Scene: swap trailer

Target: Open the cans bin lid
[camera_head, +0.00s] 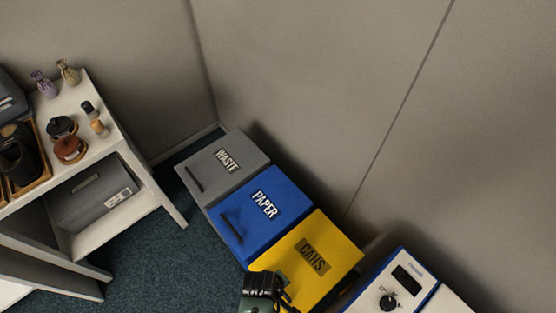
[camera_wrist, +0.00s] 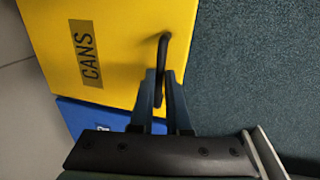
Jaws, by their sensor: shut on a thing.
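The yellow cans bin (camera_head: 338,246) stands at the right end of the row of bins, its lid lying flat and closed. The lid carries a dark label reading CANS. In the wrist view the yellow lid (camera_wrist: 120,30) fills the upper left, with its black handle (camera_wrist: 164,52) near the lid's edge. My gripper (camera_wrist: 160,82) has its fingers closed around the lower end of this handle. In the head view my gripper (camera_head: 266,287) is at the front edge of the cans bin and hides the handle there.
The blue paper bin (camera_head: 285,187) and grey waste bin (camera_head: 216,160) adjoin it to the left, lids closed. A white-and-blue device (camera_head: 412,268) stands close on the right. A wall is behind. A white shelf (camera_head: 98,147) stands at left; dark carpet (camera_head: 165,255) lies clear between.

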